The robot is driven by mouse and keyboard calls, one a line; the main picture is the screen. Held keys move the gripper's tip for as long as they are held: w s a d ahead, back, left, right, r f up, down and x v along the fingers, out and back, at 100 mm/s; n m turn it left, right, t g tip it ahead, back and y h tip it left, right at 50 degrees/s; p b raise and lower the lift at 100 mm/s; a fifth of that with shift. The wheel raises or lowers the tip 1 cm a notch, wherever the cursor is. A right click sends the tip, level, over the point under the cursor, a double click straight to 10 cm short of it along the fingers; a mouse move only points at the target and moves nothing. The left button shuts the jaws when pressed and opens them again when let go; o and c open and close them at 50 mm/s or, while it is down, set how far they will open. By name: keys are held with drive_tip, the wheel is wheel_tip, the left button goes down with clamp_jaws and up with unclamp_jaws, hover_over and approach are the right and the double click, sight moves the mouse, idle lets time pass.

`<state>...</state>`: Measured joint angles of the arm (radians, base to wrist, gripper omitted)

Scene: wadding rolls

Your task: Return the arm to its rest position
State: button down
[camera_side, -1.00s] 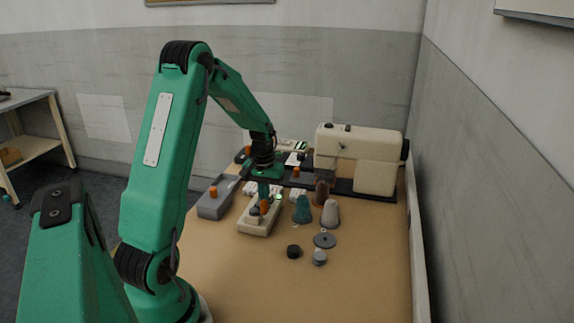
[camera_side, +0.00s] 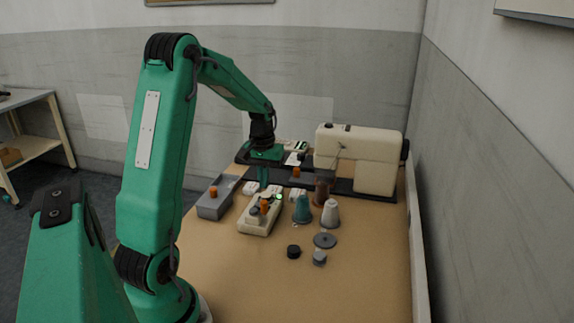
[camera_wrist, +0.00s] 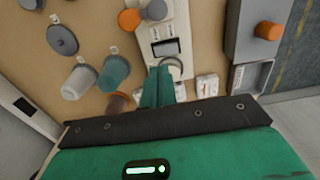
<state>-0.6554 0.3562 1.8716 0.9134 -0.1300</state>
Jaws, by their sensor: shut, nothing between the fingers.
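My green arm reaches over the table (camera_side: 245,285) in the side view. My gripper (camera_side: 264,184) points down and hangs above the far end of a cream tray-like unit (camera_side: 253,228) with small rolls on it. In the wrist view my gripper (camera_wrist: 158,82) has its green fingers together, with nothing between them. The cream unit (camera_wrist: 174,28) shows just beyond the fingertips, with an orange roll (camera_wrist: 130,19) and a grey roll (camera_wrist: 154,9) at its top end.
A cream sewing machine (camera_side: 355,158) stands at the back right. A grey tray (camera_side: 217,197) with an orange roll is left of the cream unit. Teal (camera_side: 302,209) and white (camera_side: 330,213) cones stand to the right. The front of the table is clear.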

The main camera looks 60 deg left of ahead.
drive_tip(key=shift+r, duration=0.35)
drive_tip(key=s+d+r+m+t, duration=0.1)
drive_tip(key=d+r+m, duration=0.1)
drive_tip(key=d+r, duration=0.4)
drive_tip(key=s+d+r+m+t, duration=0.15)
drive_tip(key=d+r, duration=0.25)
drive_tip(key=d, duration=0.5)
drive_tip(key=s+d+r+m+t, duration=0.3)
drive_tip(key=s+d+m, duration=0.2)
drive_tip(key=s+d, duration=0.4)
drive_tip(key=shift+s+d, duration=0.2)
drive_tip(key=shift+d, duration=1)
drive_tip(key=shift+m, duration=0.25)
